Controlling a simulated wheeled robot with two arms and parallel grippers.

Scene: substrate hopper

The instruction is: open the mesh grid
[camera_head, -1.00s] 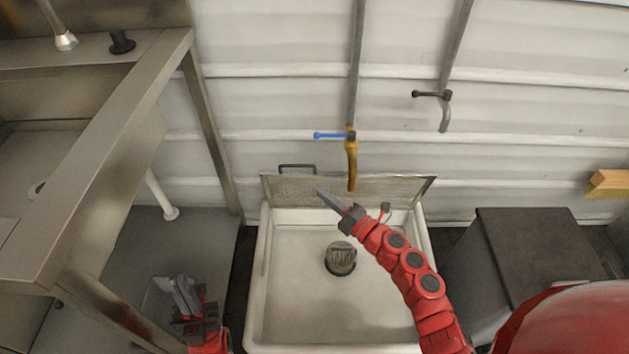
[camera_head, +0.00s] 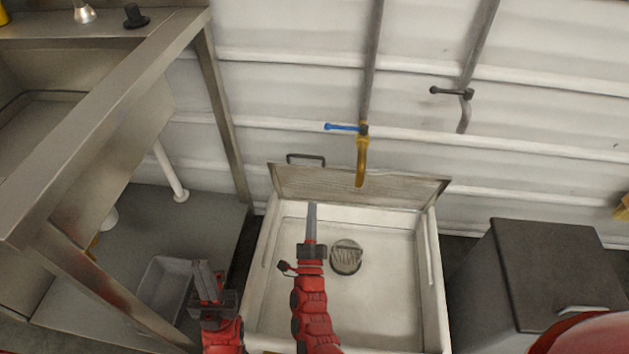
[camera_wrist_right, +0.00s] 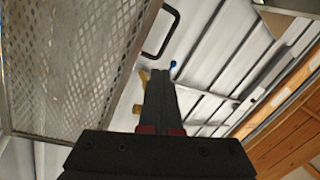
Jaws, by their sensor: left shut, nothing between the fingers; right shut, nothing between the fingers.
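The mesh grid (camera_head: 345,187) stands raised and tilted up along the back edge of the white sink basin (camera_head: 431,285), with its dark handle (camera_head: 306,158) at the top left. In the right wrist view the mesh (camera_wrist_right: 75,75) fills the left side, with the handle (camera_wrist_right: 163,33) at its edge. My right gripper (camera_head: 312,205) is shut and empty over the basin, in front of the mesh grid and apart from it. My left gripper (camera_head: 203,272) is shut and empty, low to the left of the basin.
A yellow tap (camera_head: 361,165) with a blue lever (camera_head: 343,127) hangs above the grid. A drain (camera_head: 346,258) is in the basin floor. A steel table (camera_head: 110,110) stands left, above a grey bin (camera_head: 165,285). A dark cabinet (camera_head: 556,262) stands right.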

